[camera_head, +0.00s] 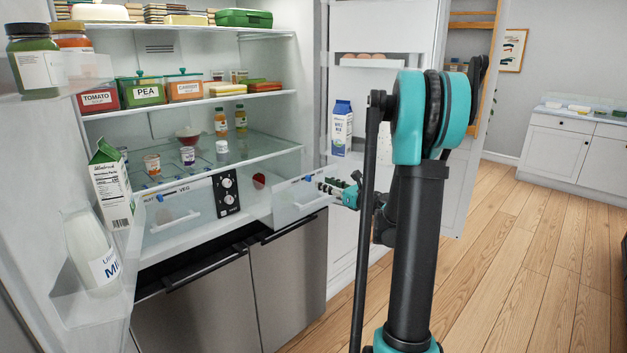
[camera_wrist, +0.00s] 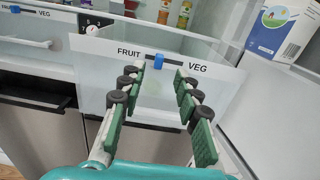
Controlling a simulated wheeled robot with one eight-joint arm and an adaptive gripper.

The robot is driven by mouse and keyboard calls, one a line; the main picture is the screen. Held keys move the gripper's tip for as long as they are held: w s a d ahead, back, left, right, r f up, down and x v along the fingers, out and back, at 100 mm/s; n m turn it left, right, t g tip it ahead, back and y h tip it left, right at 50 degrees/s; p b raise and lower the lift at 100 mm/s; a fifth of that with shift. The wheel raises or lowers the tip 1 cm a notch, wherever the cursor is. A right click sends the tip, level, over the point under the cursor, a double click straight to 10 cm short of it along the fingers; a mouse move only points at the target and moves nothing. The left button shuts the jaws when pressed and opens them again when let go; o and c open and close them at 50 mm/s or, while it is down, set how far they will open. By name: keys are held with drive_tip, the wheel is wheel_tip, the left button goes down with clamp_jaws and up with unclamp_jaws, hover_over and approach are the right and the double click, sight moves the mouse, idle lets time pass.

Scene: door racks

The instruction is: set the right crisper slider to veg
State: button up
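The right crisper drawer (camera_wrist: 120,83) has a clear front marked FRUIT at left and VEG at right, with a dark track between them. Its blue slider (camera_wrist: 158,61) sits on the track, a little nearer FRUIT than VEG. It shows small in the head view (camera_head: 308,179). My gripper (camera_wrist: 157,76) is open and empty, with its green-padded fingers pointing at the drawer front and the slider showing between the fingertips. In the head view my gripper (camera_head: 326,188) is close in front of this drawer. I cannot tell if a finger touches it.
The left crisper drawer (camera_head: 175,218) has its own slider (camera_wrist: 15,9) at the fruit side. A dial panel (camera_head: 227,194) stands between the drawers. The open fridge door with a milk carton (camera_head: 342,129) is close on the right. Steel lower drawers (camera_head: 290,270) lie below.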

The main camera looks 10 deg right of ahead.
sight(313, 178)
drive_tip(key=x, duration=0.6)
drive_tip(key=shift+w+a, duration=0.2)
drive_tip(key=shift+c, duration=0.6)
clamp_jaws()
